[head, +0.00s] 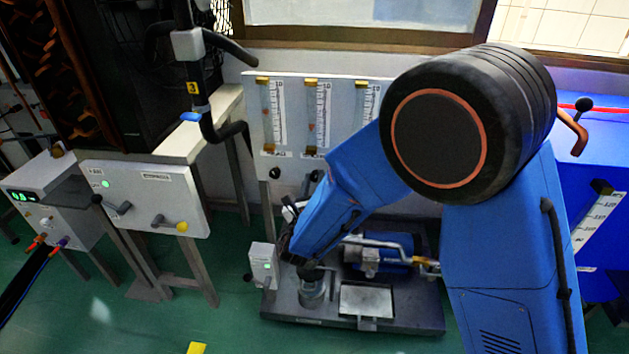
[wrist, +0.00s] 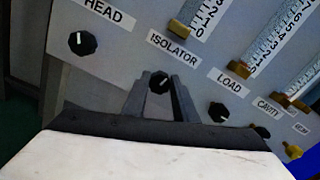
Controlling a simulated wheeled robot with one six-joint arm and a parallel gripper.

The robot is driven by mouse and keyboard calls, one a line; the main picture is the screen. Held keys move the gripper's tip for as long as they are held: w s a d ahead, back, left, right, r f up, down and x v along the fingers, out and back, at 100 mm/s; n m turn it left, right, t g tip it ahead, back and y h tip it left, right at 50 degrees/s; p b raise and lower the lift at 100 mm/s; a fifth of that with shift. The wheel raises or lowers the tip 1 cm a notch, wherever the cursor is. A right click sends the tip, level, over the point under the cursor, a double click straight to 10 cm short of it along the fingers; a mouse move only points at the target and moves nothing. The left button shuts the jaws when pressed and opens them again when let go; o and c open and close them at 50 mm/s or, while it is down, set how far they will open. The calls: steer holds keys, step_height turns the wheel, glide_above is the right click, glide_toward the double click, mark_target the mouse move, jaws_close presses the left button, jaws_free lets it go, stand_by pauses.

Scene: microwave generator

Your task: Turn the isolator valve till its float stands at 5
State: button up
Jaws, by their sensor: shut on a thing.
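The isolator valve is a black knob (wrist: 159,82) with a white pointer line, under the ISOLATOR label (wrist: 173,47) in the wrist view. My gripper (wrist: 161,84) is shut on this knob, one finger on each side. Above the label, the lower end of the isolator tube's scale (wrist: 207,15) shows low numbers; its float is not in the wrist view. My arm hides much of the gripper there.
The head knob (wrist: 82,43) is left of the isolator knob and the load knob (wrist: 218,112) is right of it. Cavity and another knob sit further right. A dark skid (head: 400,315) with a blue motor stands below the panel.

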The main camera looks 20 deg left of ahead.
steer(key=shift+n, duration=1.6)
steer(key=o, duration=1.1)
steer(key=shift+s, duration=0.1)
steer(key=v, duration=1.7)
steer(key=shift+s+a+f, duration=0.1)
steer(key=shift+s, duration=0.05)
